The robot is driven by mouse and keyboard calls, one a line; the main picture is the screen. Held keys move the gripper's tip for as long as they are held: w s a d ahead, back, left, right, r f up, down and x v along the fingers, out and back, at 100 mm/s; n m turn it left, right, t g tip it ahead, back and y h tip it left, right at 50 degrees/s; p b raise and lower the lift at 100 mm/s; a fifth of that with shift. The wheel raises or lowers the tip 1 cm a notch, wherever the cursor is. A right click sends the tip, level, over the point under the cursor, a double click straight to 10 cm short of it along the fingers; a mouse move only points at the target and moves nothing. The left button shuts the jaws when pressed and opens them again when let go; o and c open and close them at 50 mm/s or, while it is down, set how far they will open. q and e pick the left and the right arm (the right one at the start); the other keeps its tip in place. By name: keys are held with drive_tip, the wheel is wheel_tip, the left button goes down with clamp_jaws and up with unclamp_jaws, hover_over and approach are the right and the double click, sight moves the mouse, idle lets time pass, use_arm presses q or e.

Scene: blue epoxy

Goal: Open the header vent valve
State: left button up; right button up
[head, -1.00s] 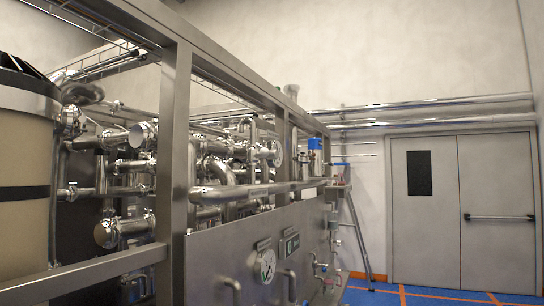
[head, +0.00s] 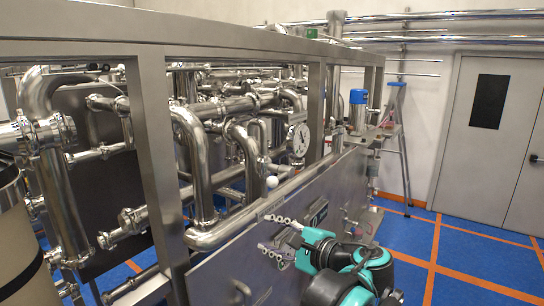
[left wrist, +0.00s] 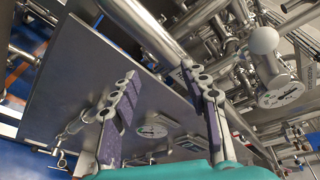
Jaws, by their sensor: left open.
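A white ball knob (head: 271,182) stands just above the top edge of the steel panel in the head view. In the left wrist view a white ball knob (left wrist: 263,40) sits on a metal stem over a round labelled disc (left wrist: 283,93); I cannot read the label or be sure this is the header vent valve. My left gripper (head: 262,234) is open and empty in front of the panel, below the knob. In the left wrist view its fingers (left wrist: 158,72) are spread, with the knob apart from them to the right. My right gripper is not in view.
A frame post (head: 160,150) and many pipes stand behind and left. A larger gauge (head: 300,138) and blue-topped device (head: 358,97) are farther back. Blue floor (head: 480,260) lies clear at right.

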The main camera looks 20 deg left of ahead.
use_arm(q)
drive_tip(key=t+y+p, duration=0.1)
drive_tip(key=y+p, duration=0.1)
drive_tip(key=p, duration=0.2)
approach(277, 184)
drive_tip(key=x, duration=0.4)
drive_tip(key=shift+w+a+r+m, duration=0.1)
drive_tip(key=shift+a+m, duration=0.15)
drive_tip(key=shift+m, duration=0.15)
drive_tip(key=p+x, duration=0.1)
drive_tip(key=x, duration=0.6)
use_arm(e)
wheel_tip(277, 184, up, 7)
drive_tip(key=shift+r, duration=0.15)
use_arm(q)
clamp_jaws()
